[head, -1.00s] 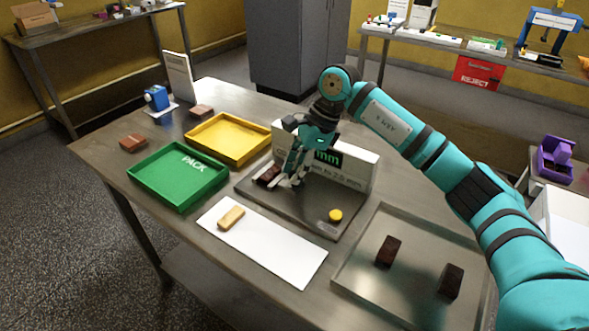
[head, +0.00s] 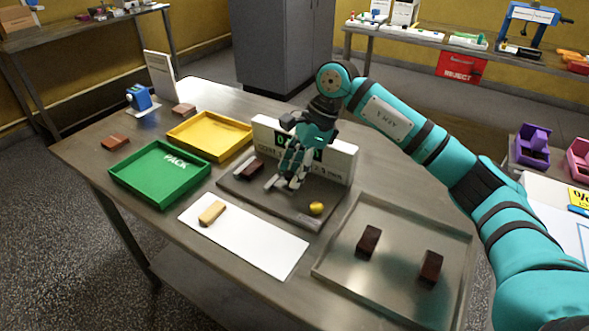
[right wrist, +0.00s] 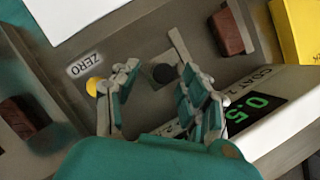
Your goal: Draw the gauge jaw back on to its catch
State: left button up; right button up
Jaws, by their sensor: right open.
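The gauge has a grey base (head: 262,204) and a white back panel (head: 340,165) with a green display, which reads 0.5 in the right wrist view (right wrist: 257,108). A dark brown bar (head: 252,168) lies on the base, apart from the pale bar in the right wrist view. My right gripper (head: 286,184) is open over the base, its fingers (right wrist: 160,72) on either side of the knob. I cannot tell whether they touch it. The catch is not distinguishable. My left gripper is out of view.
A yellow ZERO button (head: 316,208) sits on the base's right end. A green PACK tray (head: 150,193) and a yellow tray (head: 238,146) stand left. A white mat (head: 262,242) with a tan bar (head: 212,213) lies in front. A metal tray (head: 385,285) with two dark bars is right.

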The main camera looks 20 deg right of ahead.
jog(key=v, duration=1.2)
